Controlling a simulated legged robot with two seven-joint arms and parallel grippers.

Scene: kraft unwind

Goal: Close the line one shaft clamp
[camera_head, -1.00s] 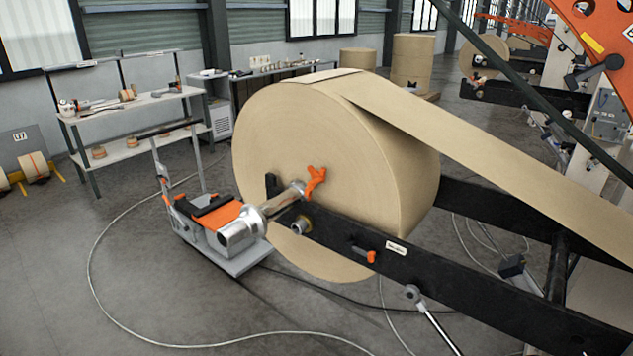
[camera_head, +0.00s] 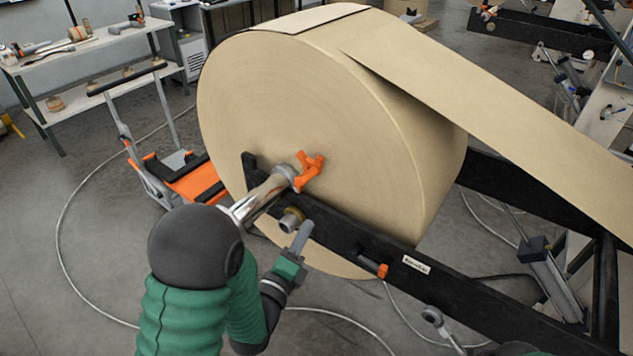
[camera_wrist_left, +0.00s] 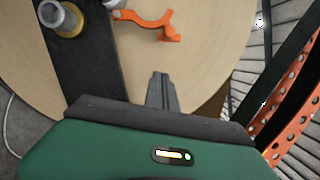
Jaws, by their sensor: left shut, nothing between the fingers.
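The orange shaft clamp (camera_head: 309,171) is at the black arm by the face of the paper roll. Its orange arm stands up and outward rather than lying over the silver shaft (camera_head: 262,197). In the left wrist view the curved orange clamp arm (camera_wrist_left: 148,20) is at the top, and its end points right. My left gripper (camera_head: 302,234) is shut and empty, below the clamp and beside the black arm, apart from the clamp. Its closed fingers (camera_wrist_left: 161,85) point toward the roll in the wrist view. My right gripper is not seen.
The large kraft roll (camera_head: 300,110) fills the middle, with its web running to the right. The black arm (camera_head: 345,240) carries an orange knob (camera_head: 381,270) and a brass-coloured round part (camera_head: 291,220). An orange-decked cart (camera_head: 195,182) stands at left. Hoses lie on the floor.

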